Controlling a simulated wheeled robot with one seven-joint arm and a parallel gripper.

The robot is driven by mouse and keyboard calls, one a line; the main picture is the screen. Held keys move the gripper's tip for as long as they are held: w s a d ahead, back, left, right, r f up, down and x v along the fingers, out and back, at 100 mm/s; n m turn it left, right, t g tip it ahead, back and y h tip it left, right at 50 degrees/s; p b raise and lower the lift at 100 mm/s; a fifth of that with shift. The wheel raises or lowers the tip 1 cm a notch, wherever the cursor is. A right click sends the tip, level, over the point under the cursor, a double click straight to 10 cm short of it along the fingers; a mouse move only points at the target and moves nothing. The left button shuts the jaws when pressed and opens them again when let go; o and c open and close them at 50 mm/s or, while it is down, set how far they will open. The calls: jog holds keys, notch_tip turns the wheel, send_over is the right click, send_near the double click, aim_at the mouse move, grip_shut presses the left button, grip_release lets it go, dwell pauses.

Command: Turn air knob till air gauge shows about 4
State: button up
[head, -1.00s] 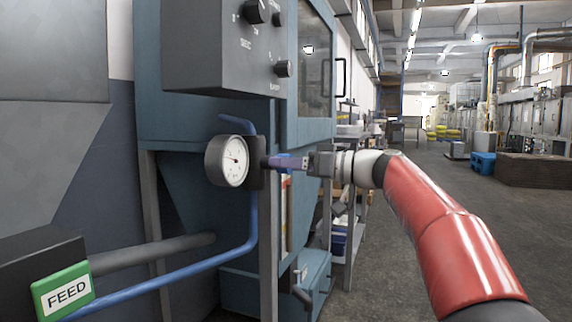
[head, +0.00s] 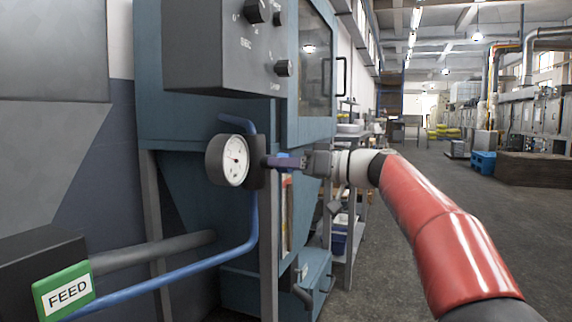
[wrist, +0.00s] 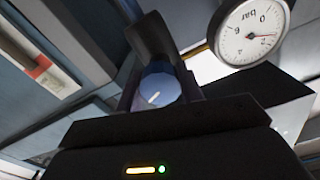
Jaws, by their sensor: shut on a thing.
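The round white air gauge (head: 235,161) is mounted on the blue pipe, left of my gripper (head: 283,162). It also shows upside down at the top right of the wrist view (wrist: 252,32). Its needle points right there, on the low side near 0; the exact value is hard to read. The blue air knob (wrist: 158,88) with a white mark is between my fingers in the wrist view. My gripper is shut on it. In the head view the knob is mostly hidden by the fingers.
A grey control box (head: 225,50) with black knobs hangs above the gauge. A green FEED sign (head: 66,289) is at lower left. A blue pipe (head: 180,275) runs below. Shelves (head: 350,215) stand behind my arm; open floor lies to the right.

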jog(key=shift+m, duration=0.3)
jog(key=m+p, duration=0.2)
jog(key=m, duration=0.3)
jog(key=shift+r, duration=0.15)
jog(key=m+p, duration=0.3)
jog(key=m, duration=0.3)
jog(key=m+p, duration=0.2)
jog(key=m, duration=0.1)
jog(key=shift+r+m, duration=0.1)
jog(key=shift+m, duration=0.2)
jog(key=m+p, duration=0.3)
jog(key=shift+m, duration=0.3)
jog(key=shift+m+p, duration=1.75)
jog(key=shift+m, duration=0.25)
jog(key=shift+f, duration=0.2)
jog(key=o, duration=1)
